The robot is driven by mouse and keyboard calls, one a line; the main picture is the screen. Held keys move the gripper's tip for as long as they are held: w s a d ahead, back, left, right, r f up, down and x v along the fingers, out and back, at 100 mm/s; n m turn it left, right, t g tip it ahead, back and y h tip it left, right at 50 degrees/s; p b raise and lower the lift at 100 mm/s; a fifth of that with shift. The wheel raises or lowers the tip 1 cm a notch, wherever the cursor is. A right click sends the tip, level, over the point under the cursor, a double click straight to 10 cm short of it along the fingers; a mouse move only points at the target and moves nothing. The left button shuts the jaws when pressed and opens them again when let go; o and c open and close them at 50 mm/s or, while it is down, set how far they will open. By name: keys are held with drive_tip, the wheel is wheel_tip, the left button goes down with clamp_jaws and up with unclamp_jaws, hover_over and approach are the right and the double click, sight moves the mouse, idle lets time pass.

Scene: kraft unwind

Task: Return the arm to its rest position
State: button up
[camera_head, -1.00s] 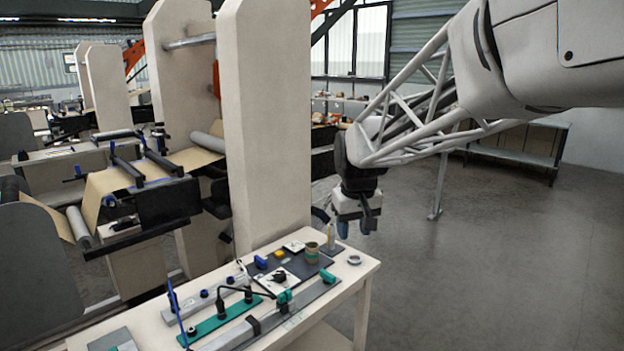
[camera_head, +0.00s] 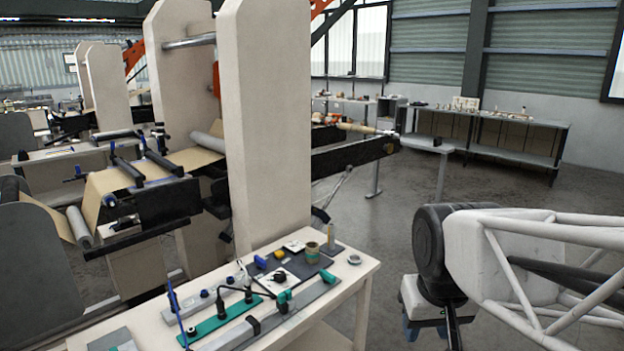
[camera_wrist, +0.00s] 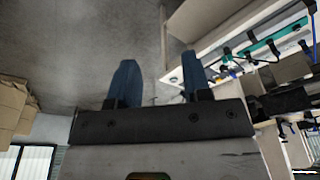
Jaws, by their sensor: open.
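My gripper (camera_head: 408,330) is at the lower right of the head view, to the right of the workbench and apart from it. Its blue fingertips point down, and the lower part of the wrist is near the frame's bottom edge. In the wrist view the two blue fingers of my gripper (camera_wrist: 158,85) stand apart with nothing between them. Bare grey floor shows behind them.
A white workbench (camera_head: 345,278) holds a green bar (camera_head: 220,318), a tape roll (camera_head: 354,259) and several small tools. Tall cream machine panels (camera_head: 268,130) stand behind it. A dark shelf table (camera_head: 510,145) is at the back wall. Grey floor (camera_head: 500,190) lies open between.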

drive_tip(key=s+d+f, duration=0.1)
drive_tip(key=s+f, duration=0.1)
drive_tip(key=s, duration=0.3)
drive_tip(key=shift+s+f+m, duration=0.25)
drive_tip(key=shift+s+m, duration=0.05)
drive_tip(key=shift+s, duration=0.1)
